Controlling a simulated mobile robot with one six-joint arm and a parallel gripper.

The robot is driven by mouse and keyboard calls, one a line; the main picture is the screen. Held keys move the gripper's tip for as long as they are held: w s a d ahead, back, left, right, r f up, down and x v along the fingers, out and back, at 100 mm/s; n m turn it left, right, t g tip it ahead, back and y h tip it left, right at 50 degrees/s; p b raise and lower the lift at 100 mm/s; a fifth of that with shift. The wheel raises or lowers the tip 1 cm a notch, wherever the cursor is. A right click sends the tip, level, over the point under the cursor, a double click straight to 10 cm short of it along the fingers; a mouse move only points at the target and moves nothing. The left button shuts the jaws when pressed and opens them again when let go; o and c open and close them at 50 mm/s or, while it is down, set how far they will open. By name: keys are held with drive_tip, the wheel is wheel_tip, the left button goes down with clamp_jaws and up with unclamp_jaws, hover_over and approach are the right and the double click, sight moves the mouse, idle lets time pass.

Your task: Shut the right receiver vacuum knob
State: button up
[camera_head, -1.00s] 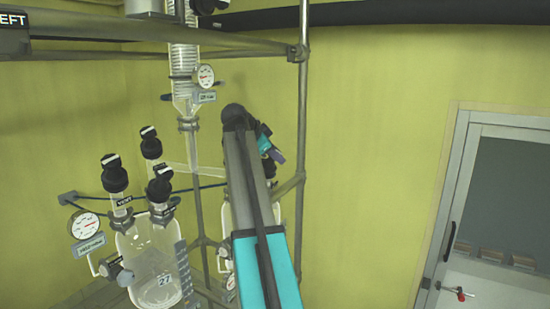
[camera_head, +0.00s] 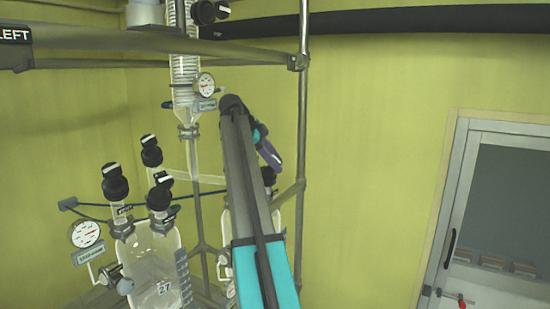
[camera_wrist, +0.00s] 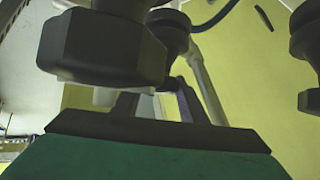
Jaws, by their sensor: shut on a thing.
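My gripper (camera_wrist: 157,92) points away from the wrist camera, its two grey fingers reaching toward a black knob (camera_wrist: 170,28). It is shut on this knob, though the near black knob (camera_wrist: 103,45) hides much of the contact. No label is readable there, so I cannot tell from the picture which knob is the vacuum one. In the head view the right receiver (camera_head: 284,216) is a glass vessel mostly behind my arm.
Another black knob (camera_wrist: 309,40) is close on the right in the wrist view. The left glass vessel (camera_head: 152,262), marked 27, carries several black knobs and a gauge (camera_head: 86,233). A metal post (camera_head: 302,150) stands right of my arm. The right side is open up to a door.

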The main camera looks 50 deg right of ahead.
drive_tip(key=shift+m+g+y+p, duration=0.5)
drive_tip(key=shift+m+y+p, duration=0.15)
drive_tip(key=shift+p, duration=0.95)
drive_tip(key=shift+a+f+p, duration=0.1)
drive_tip(key=shift+f+p, duration=0.15)
drive_tip(key=shift+p, duration=0.05)
drive_tip(key=o, duration=1.1)
drive_tip(key=shift+c, duration=0.2)
drive_tip(key=shift+r, duration=0.1)
drive_tip(key=shift+n+h+b, duration=0.25)
drive_tip(key=shift+b, duration=0.95)
drive_tip(key=n+t+h+b, duration=0.1)
drive_tip(key=b, duration=0.2)
drive_tip(key=shift+s+n+t+h+b, duration=0.1)
drive_tip(key=shift+n+t+h+b, duration=0.6)
drive_tip(key=shift+n, duration=0.2)
drive_tip(key=shift+n+t+h+p, duration=0.3)
drive_tip(key=shift+n+t+h, duration=0.2)
drive_tip(key=shift+n+t, duration=0.2)
